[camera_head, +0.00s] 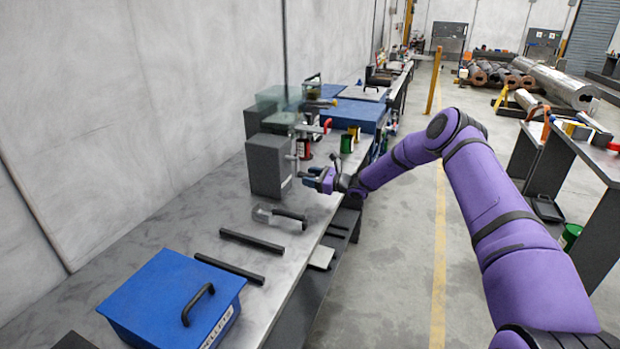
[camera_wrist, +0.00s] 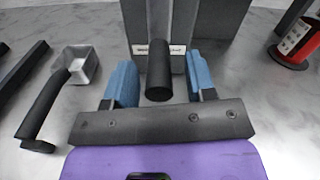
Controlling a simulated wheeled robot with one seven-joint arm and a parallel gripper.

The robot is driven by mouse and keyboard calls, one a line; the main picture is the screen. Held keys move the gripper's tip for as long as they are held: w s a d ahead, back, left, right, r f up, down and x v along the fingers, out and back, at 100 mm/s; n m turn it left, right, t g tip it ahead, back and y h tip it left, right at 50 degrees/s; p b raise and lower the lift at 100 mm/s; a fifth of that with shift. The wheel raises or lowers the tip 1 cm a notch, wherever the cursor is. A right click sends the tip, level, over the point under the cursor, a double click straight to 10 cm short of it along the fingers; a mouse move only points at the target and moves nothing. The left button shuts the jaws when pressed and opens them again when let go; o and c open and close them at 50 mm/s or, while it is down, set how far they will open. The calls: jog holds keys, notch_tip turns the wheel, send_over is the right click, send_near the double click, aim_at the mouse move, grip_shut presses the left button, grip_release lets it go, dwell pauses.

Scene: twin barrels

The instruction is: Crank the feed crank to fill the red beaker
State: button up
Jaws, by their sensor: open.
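My gripper (camera_head: 318,180) is beside the front of a dark grey block (camera_head: 268,165) on the bench. In the wrist view its blue fingers are open (camera_wrist: 160,88). A black cylindrical handle (camera_wrist: 158,85), which looks like the feed crank's grip, lies between them with a gap on each side. A grey arm runs back from the handle, past a white label. The red beaker (camera_head: 303,147) stands on the bench beyond my gripper, below the dispenser parts. In the wrist view a red and dark beaker (camera_wrist: 299,42) shows at the upper right. Its contents cannot be told.
A green beaker (camera_head: 347,144) stands further right. A metal scoop (camera_head: 264,215) lies nearer on the bench, beside two black bars (camera_head: 252,241). A blue lidded box (camera_head: 172,298) with a black handle fills the near bench.

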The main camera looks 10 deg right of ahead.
jog(key=shift+w+a, duration=0.15)
jog(key=shift+a, duration=0.1)
grip_shut()
jog(key=w+d+r+n, duration=0.1)
jog(key=r+n, duration=0.3)
jog(key=n, duration=0.8)
jog(key=w+d+r+n, duration=0.2)
jog(key=r+n, duration=0.3)
jog(key=n, duration=0.6)
jog(key=shift+w+n, duration=0.4)
jog(key=shift+w, duration=0.25)
